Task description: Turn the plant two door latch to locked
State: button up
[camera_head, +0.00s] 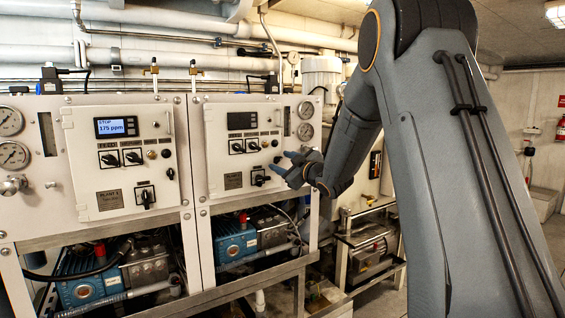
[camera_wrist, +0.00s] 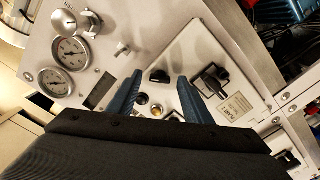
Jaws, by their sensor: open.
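The plant two door (camera_head: 229,178) is the right-hand white panel door in the head view, closed as far as I can see. Its plate shows in the wrist view (camera_wrist: 235,105). A black knob near the door's edge, which looks like the latch (camera_wrist: 158,76), lies between my finger tips in the wrist view. My gripper (camera_head: 281,161) is open at the door's right edge, one finger on each side of the knob. I see no finger touching it. In the head view the fingers largely hide the knob, and its locked or unlocked position is unclear.
A larger black rotary switch (camera_wrist: 210,80) sits close beside one finger. A silver knob (camera_wrist: 123,48) and pressure gauges (camera_wrist: 69,51) are on the panel beyond the door. The plant one door (camera_head: 122,160) is to the left. Pumps (camera_head: 235,241) stand below.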

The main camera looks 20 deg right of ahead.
jog(key=shift+c, duration=0.2)
jog(key=c, duration=1)
jog(key=shift+n+b, duration=0.3)
jog(key=shift+b, duration=0.2)
jog(key=n+b, duration=0.8)
jog(key=b, duration=0.2)
jog(key=shift+f, duration=0.15)
jog(key=n+b, duration=0.2)
jog(key=b, duration=0.1)
jog(key=shift+n+b, duration=0.3)
jog(key=shift+n, duration=0.1)
